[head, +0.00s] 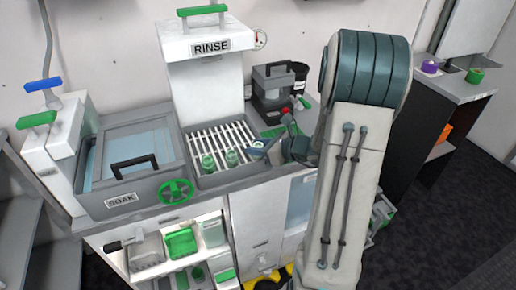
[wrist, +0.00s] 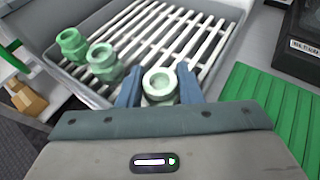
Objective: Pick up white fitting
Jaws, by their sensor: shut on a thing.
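The white fitting (wrist: 159,84) is between the blue fingers of my gripper (wrist: 159,90) in the wrist view, its round open top facing up. My gripper is shut on it, at the near edge of the slatted rinse rack (wrist: 165,35). The lower part of the fitting is hidden by my gripper's body. In the head view my gripper (head: 262,150) is at the right side of the rack, with the white fitting (head: 256,144) small at its tip. I cannot tell whether the fitting touches the rack.
Two green fittings (wrist: 103,60) (wrist: 72,43) stand on the rack beside my gripper. A green ribbed mat (wrist: 275,110) lies to the right. The soak basin (head: 130,165) with a green valve wheel (head: 176,191) is left of the rack. A grey container (head: 272,85) stands behind the mat.

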